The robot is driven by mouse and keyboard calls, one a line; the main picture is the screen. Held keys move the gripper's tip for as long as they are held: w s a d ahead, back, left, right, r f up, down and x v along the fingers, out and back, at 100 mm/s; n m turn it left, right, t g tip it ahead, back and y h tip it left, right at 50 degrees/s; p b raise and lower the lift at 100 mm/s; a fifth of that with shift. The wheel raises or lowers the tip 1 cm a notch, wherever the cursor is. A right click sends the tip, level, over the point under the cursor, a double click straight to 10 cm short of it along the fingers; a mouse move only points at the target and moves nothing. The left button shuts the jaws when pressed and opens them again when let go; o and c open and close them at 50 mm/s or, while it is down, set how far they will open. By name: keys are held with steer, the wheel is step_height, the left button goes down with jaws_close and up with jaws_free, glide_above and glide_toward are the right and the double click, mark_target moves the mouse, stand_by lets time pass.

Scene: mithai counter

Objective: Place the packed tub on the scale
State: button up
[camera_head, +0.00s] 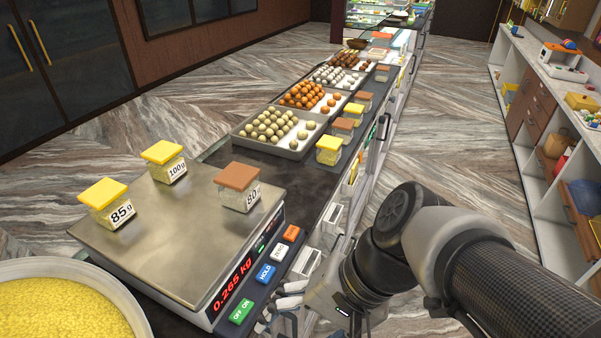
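The scale (205,262) stands at the left of the counter, with a flat metal plate and a red display reading 0.265 kg. Three clear tubs stand on its plate: a yellow-lidded one marked 85 g (109,211), a yellow-lidded one marked 100 g (168,169) and a brown-lidded one marked 80 (241,195). I cannot tell which one is the packed tub. My gripper (285,306) is low at the bottom, beside the scale's front right corner and apart from the tubs. Its fingers are partly cut off by the picture edge; I see no tub in them.
A large bowl of yellow grains (62,311) fills the lower left corner. Trays of round sweets (285,147) run along the counter behind the scale, with more lidded tubs (329,157) along its right edge. Shelves (540,160) stand at the right, across open floor.

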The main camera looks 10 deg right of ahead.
steer(key=w+d+r+n+t+h, duration=0.1)
steer(key=d+r+n+t+h, duration=0.2)
steer(key=d+n+h, duration=0.2)
steer(key=d+n, duration=0.1)
steer(key=d, duration=0.2)
steer(key=shift+d+n+t+h, duration=0.3)
steer(key=shift+d+n, duration=0.05)
steer(key=shift+n, duration=0.05)
steer(key=shift+f, duration=0.1)
step_height(320, 180, down, 11)
steer(key=b, duration=1.1)
